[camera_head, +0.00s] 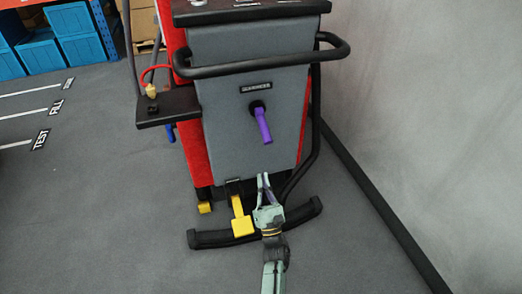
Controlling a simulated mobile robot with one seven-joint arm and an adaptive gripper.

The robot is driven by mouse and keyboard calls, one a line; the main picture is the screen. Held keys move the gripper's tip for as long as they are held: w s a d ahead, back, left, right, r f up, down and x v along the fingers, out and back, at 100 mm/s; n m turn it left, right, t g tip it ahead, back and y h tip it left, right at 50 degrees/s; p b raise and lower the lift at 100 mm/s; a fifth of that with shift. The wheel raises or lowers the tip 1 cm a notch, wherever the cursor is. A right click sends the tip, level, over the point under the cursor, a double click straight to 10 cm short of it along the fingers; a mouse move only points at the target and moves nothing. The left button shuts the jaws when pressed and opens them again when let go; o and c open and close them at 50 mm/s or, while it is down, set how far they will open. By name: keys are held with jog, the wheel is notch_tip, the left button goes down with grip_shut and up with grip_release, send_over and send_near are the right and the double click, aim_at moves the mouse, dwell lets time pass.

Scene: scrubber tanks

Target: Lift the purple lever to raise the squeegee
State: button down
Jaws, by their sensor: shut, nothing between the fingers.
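The purple lever (263,125) hangs down from a black pivot on the grey rear panel (230,140) of the scrubber, under a dark label plate. My gripper (265,177) is below the lever, near the panel's bottom edge. Its fingers point up toward the panel, are shut and hold nothing. A clear gap shows between the fingertips and the lever's lower end. The black curved squeegee (212,239) lies low behind the machine, close to the floor. My gripper and wrist hide part of its middle.
A yellow pedal (241,219) is just left of my gripper. A black handlebar (265,67) spans the panel above the lever. A black hose (312,140) runs down the right side. A grey wall (445,110) stands at the right. Floor is open at the left.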

aim_at(264, 127)
jog(key=w+r+p, duration=0.6)
jog(key=r, duration=0.4)
jog(key=shift+a+h+p, duration=0.3)
jog(key=shift+a+p, duration=0.05)
